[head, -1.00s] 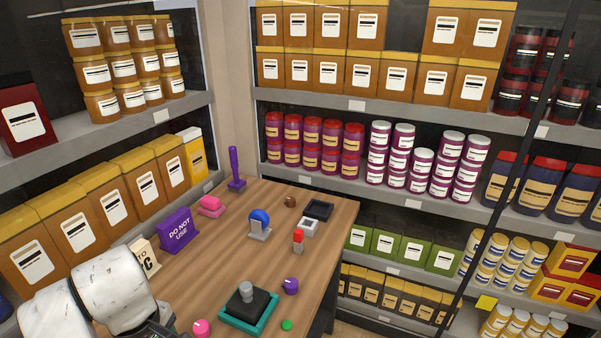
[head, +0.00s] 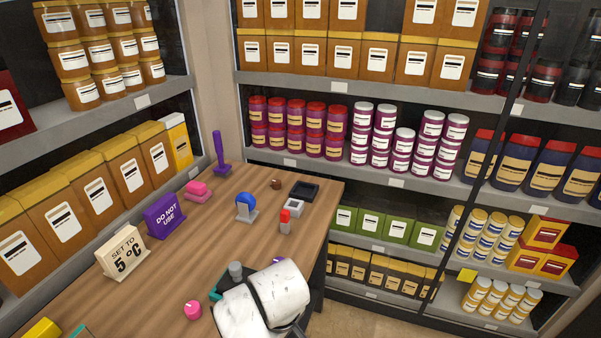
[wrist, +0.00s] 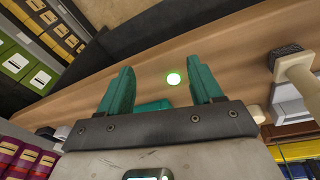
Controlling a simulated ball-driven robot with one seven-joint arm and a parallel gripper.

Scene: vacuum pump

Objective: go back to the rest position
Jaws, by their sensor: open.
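My gripper (wrist: 162,84) is open in the wrist view, with two teal fingers apart and nothing visibly held between them. A lit green button (wrist: 173,79) shows beyond the fingers on the wooden surface. A pink button (head: 193,310) lies left of the arm.
A cream "SET TO 5 °C" sign (head: 123,252) and a purple "DO NOT USE" sign (head: 165,216) stand on the left. A blue ball on a stand (head: 246,206) and a red-topped switch (head: 285,221) stand farther back. Stocked shelves line the back and left.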

